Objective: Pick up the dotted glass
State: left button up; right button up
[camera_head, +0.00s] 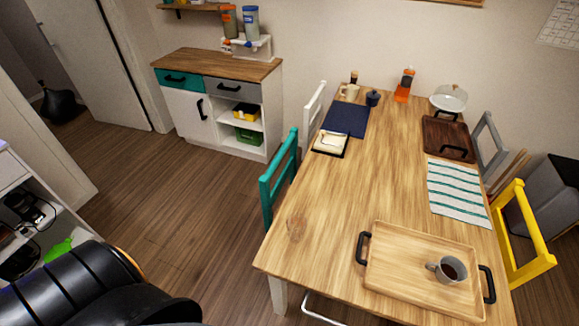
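A grey mug (447,269) with dark liquid stands upright on a light wooden tray (395,272) at the near end of the dining table. A cream mug (349,92) stands at the table's far end; no dots show on it. Neither of my grippers is in view.
The wooden table (345,195) has a clear middle. Chairs in teal (270,190), white and yellow (527,240) stand around it. A low cabinet (217,100) stands by the wall; open shelves (30,210) are at left. Floor between is free.

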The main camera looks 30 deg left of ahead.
aim_at(296, 223)
jog(key=u, duration=0.8)
